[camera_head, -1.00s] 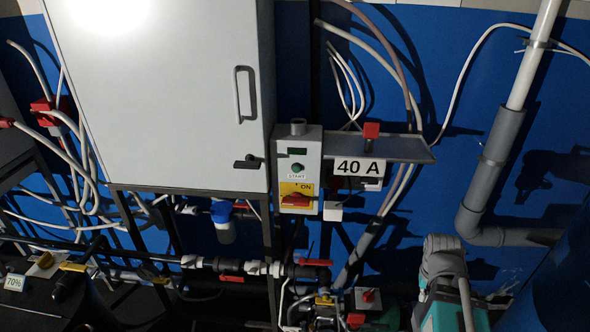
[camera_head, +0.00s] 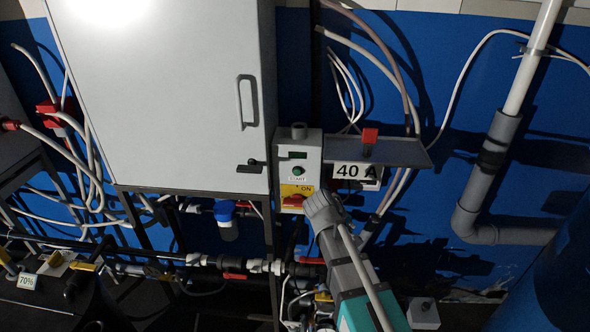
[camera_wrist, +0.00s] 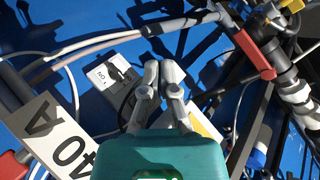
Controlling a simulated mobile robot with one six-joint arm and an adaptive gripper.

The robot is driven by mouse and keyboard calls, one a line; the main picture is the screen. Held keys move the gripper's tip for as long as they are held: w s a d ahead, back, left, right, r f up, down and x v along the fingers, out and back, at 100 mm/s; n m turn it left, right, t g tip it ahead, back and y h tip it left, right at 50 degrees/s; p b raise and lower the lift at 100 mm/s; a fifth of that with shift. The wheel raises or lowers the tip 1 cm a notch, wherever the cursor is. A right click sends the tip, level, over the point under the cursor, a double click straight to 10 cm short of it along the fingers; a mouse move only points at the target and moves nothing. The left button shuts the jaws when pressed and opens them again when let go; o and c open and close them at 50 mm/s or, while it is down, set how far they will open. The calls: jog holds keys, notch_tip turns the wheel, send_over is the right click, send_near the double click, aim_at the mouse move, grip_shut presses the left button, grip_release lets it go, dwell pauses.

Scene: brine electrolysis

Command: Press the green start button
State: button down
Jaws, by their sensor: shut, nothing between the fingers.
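The green start button (camera_head: 298,170) sits on the front of the grey control box (camera_head: 312,150), above the START label. Below it is a yellow ON plate (camera_head: 288,190) with a red switch (camera_head: 294,201). In the head view my arm reaches up to the lower right edge of this plate; the button stays uncovered, and I cannot make out the fingers there. In the wrist view my gripper (camera_wrist: 159,66) has its two grey fingers together, with nothing between them. Part of the yellow plate (camera_wrist: 206,125) shows beside it; I cannot make out the button there.
The 40 A sign (camera_head: 347,171) hangs under a grey shelf (camera_head: 390,152) right of the box, and the sign (camera_wrist: 60,138) is close in the wrist view. A large grey cabinet (camera_head: 170,100) stands left. Cables and a grey pipe (camera_head: 500,140) run along the blue wall.

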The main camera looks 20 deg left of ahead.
aim_at(297, 172)
jog(key=a+r+n+t+p, duration=0.1)
jog(key=a+r+n+t, duration=0.1)
jog(key=a, duration=0.7)
jog(key=s+a+r+n+t+p, duration=0.1)
jog(key=a+r+n+t, duration=0.1)
jog(key=a+r, duration=0.3)
jog(key=a+n, duration=0.1)
jog(key=a, duration=0.2)
jog(key=shift+a+y, duration=0.4)
jog(key=shift+w, duration=0.1)
jog(key=w, duration=0.2)
jog(key=w+a, duration=0.1)
jog(key=w, duration=0.2)
jog(key=w+a, duration=0.1)
jog(key=w, duration=0.2)
jog(key=shift+w, duration=0.2)
jog(key=shift+w, duration=0.15)
dwell(0.6)
jog(key=shift+w+a, duration=0.1)
jog(key=shift+w, duration=0.2)
